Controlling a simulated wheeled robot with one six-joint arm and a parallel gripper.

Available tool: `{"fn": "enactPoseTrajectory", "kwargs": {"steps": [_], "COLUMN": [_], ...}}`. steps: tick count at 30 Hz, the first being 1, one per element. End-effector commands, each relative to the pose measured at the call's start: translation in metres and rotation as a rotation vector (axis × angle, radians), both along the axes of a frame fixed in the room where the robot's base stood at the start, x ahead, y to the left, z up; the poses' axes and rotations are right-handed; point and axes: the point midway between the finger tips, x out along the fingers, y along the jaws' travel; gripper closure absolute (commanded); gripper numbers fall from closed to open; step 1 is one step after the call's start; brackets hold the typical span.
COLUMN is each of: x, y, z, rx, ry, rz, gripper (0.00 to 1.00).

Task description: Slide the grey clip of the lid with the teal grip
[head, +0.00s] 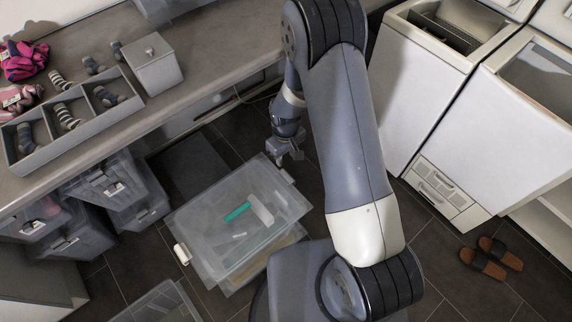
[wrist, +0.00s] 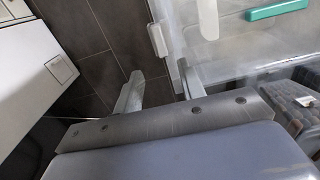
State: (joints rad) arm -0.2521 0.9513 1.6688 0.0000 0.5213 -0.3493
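A clear plastic box with a see-through lid (head: 205,222) stands on the floor. A teal grip (head: 237,211) shows on the lid; it also shows at the top right of the wrist view (wrist: 277,9). A pale grey clip (head: 288,176) sits at the box's far right edge, and in the wrist view (wrist: 157,40) it lies just beyond my fingers. A white clip (head: 182,254) sits at the opposite, left edge. My gripper (head: 287,156) is just above and beyond the pale grey clip, its fingers apart and empty (wrist: 162,85). Whether a finger touches the box is unclear.
A white pale bar (head: 262,210) lies by the teal grip. Two white toploaders (head: 425,95) stand at the right, slippers (head: 490,258) before them. A counter (head: 205,55) holds a sock tray and a lidded grey box (head: 155,66). More clear boxes (head: 110,180) stand below it.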

Motion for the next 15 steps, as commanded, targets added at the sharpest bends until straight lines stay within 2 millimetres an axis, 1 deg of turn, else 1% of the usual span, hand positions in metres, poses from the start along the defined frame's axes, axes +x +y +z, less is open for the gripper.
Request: {"fn": "enactPoseTrajectory", "kwargs": {"steps": [1,4,8,15], "x": [-0.001,-0.001,-0.001,-0.002], "y": [0.0,-0.001,-0.001,-0.001], "z": [0.002,-0.003,-0.014,-0.05], "rx": [0.0,0.0,-0.001,-0.001], "ry": [0.001,0.001,0.003,0.004], "rz": [0.0,0.0,0.0,0.0], "gripper": [0.62,0.62,0.62,0.62]}}
